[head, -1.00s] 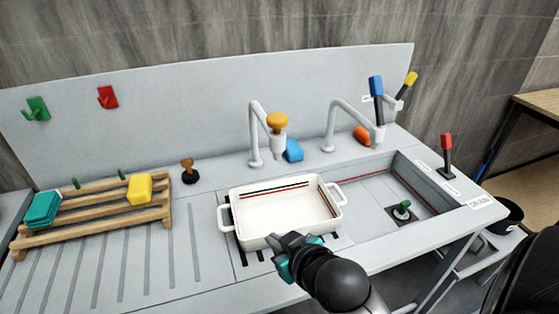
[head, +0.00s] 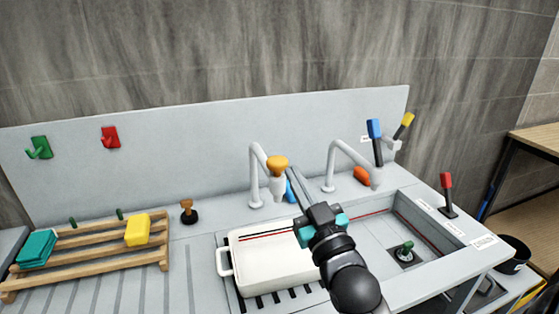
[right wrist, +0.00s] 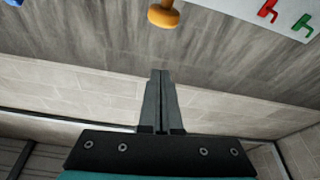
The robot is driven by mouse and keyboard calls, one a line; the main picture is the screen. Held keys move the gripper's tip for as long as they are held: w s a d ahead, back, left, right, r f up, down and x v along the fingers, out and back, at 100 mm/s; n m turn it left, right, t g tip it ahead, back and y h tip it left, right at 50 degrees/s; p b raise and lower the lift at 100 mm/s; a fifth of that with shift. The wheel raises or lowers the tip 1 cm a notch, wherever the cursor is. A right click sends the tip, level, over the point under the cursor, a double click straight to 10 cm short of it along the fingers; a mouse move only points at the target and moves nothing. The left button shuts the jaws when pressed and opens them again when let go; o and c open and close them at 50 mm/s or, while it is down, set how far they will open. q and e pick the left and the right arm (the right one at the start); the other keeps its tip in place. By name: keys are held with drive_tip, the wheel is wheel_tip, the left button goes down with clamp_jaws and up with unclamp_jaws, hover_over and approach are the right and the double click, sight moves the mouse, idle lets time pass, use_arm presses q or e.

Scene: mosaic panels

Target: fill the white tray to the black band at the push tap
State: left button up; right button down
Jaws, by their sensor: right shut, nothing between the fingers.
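The white tray (head: 238,272) sits on the slotted board at the left of the sink basin, under the left tap's spout. A black line and a red line run along its inner back wall. My arm hides its right part, and I cannot tell the water level. The push tap (head: 255,178) has a round orange knob (head: 277,163) on top; the knob also shows at the top of the right wrist view (right wrist: 163,14). My right gripper (head: 292,172) is shut and empty, its fingertips just right of the knob, apparently apart from it. My left gripper is out of view.
A second tap (head: 332,160) with a blue lever (head: 374,140) stands to the right, near a yellow lever (head: 404,124). A red lever (head: 447,190) and a green plug (head: 404,252) are at the basin. A wooden rack (head: 100,255) with sponges stands left.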

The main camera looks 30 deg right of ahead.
wheel_tip(320, 180, up, 3)
drive_tip(key=p, duration=0.1)
hover_over(280, 168)
drive_tip(key=shift+w+a+r, duration=0.1)
drive_tip(key=shift+w+a, duration=0.05)
drive_tip(key=shift+a, duration=0.15)
wheel_tip(280, 168, down, 3)
drive_tip(key=shift+d+r, duration=0.1)
drive_tip(key=shift+d, duration=0.05)
drive_tip(key=shift+d+f, duration=0.1)
drive_tip(key=shift+f, duration=0.6)
